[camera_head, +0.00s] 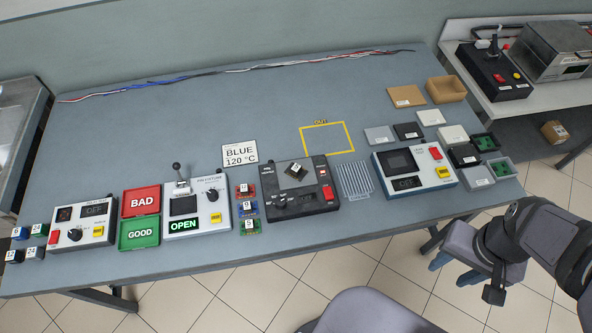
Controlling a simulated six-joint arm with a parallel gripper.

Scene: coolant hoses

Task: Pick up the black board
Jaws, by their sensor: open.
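A small black board (296,170) with a pale label lies at an angle on top of the dark grey machine (302,195) in the middle of the table. Its exact seating on the machine is too small to tell. My gripper (492,291) is at the lower right, beyond the table's front edge, far from the black board. It is open, and I see nothing held in it; its fingers are small and dark.
Red, blue and green boards (249,227) lie left of the machine. A metal rack (356,181) stands right of it, then a white device (414,167). A yellow OUT outline (327,138) behind is empty. Chairs (372,312) stand in front.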

